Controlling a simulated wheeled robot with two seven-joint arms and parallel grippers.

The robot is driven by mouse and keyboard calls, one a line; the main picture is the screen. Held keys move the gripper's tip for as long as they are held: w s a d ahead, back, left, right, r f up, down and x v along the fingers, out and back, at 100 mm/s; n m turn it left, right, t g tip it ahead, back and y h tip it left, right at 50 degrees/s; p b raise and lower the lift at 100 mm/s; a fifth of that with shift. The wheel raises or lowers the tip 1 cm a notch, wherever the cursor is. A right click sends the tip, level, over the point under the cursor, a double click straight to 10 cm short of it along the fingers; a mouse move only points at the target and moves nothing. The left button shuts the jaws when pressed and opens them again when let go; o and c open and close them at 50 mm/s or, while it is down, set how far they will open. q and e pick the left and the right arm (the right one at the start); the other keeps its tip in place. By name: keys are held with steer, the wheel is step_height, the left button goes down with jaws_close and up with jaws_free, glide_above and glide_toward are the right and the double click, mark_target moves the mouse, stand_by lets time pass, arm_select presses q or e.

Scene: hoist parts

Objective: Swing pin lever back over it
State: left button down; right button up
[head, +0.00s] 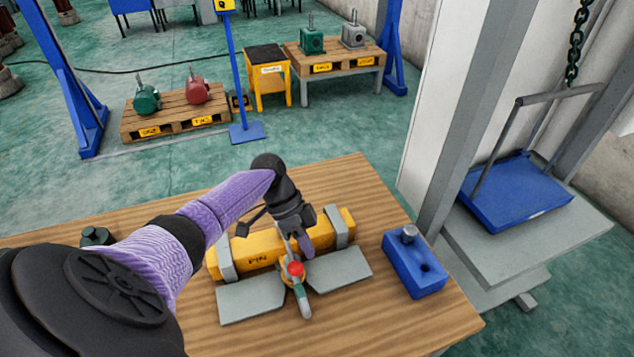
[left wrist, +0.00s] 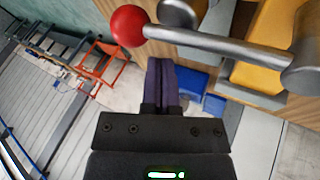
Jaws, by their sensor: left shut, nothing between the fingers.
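A yellow block marked PIN (head: 262,256) lies on the wooden table between grey end brackets. In front of its middle is the pin lever, a grey arm with a red ball knob (head: 295,268); its rod (left wrist: 215,41) and red knob (left wrist: 129,25) also show in the left wrist view. My left gripper (head: 306,246) is above the block's front side, just behind the knob in the head view. Its purple fingers (left wrist: 162,68) are shut together and empty, near the rod. I cannot tell whether they touch it. My left wrist hides part of the block. My right gripper is out of view.
Two grey plates (head: 250,299) lie in front of the block. A blue block with a hole and a grey pin (head: 410,233) stands to the right. The front right of the table is bare.

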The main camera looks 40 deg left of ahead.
arm_select(q)
steer(key=shift+s+p, duration=0.3)
steer(key=shift+s, duration=0.05)
steer(key=shift+s+a, duration=0.1)
stand_by(0.3)
steer(key=v, duration=1)
stand_by(0.3)
